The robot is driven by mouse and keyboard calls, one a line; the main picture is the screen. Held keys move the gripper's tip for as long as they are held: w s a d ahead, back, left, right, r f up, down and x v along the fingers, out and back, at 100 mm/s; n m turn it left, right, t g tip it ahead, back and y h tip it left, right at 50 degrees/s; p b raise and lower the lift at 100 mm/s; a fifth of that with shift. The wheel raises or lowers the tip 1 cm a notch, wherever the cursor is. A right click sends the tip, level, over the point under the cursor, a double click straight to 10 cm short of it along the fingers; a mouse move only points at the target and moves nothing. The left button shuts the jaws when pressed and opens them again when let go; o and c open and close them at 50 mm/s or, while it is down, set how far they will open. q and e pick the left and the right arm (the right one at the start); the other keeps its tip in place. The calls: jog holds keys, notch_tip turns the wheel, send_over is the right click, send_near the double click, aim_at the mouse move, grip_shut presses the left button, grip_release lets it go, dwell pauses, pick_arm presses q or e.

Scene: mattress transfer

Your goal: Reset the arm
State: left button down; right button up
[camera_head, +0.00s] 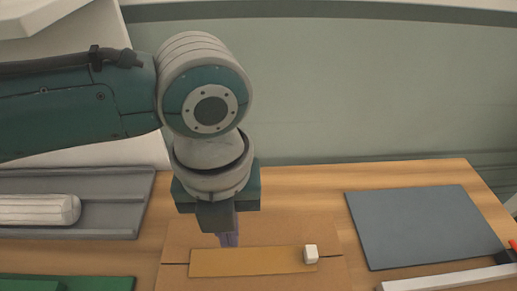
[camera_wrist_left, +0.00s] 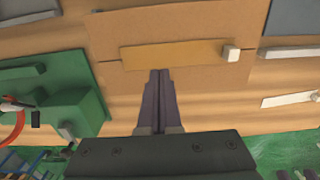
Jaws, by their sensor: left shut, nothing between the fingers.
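My left arm comes in from the left in the head view and bends down over the table. Its gripper (camera_head: 229,238) points down at the brown board, close to the tan strip (camera_head: 245,262). The left wrist view shows the gripper (camera_wrist_left: 160,75) with its two dark fingers together and nothing between them. The fingertips appear at the near edge of the tan strip (camera_wrist_left: 175,54); I cannot tell whether they touch it. A small white block (camera_head: 310,254) sits at the strip's right end. My right gripper is in neither view.
A grey tray (camera_head: 110,215) with a white roll (camera_head: 38,209) lies at the left. A blue-grey panel (camera_head: 420,225) and a white bar (camera_head: 440,278) lie at the right. A green fixture (camera_wrist_left: 75,105) shows in the left wrist view. Bare wood (camera_head: 310,192) lies behind the board.

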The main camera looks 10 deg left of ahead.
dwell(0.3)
pick_arm(q)
jog(key=s+d+r+n+t+h, duration=0.1)
jog(key=s+d+r+n+h, duration=0.25)
jog(key=s+d+n, duration=0.6)
jog(key=s+a+r+n+t+y, duration=0.2)
jog(key=a+n+t+y, duration=0.1)
jog(key=a+n, duration=1.65)
notch_tip(320, 180, up, 34)
jog(key=n+p, duration=0.1)
jog(key=p, duration=3.3)
jog(key=shift+s+d+n, duration=0.35)
jog(key=shift+n, duration=0.05)
jog(key=shift+f, duration=0.1)
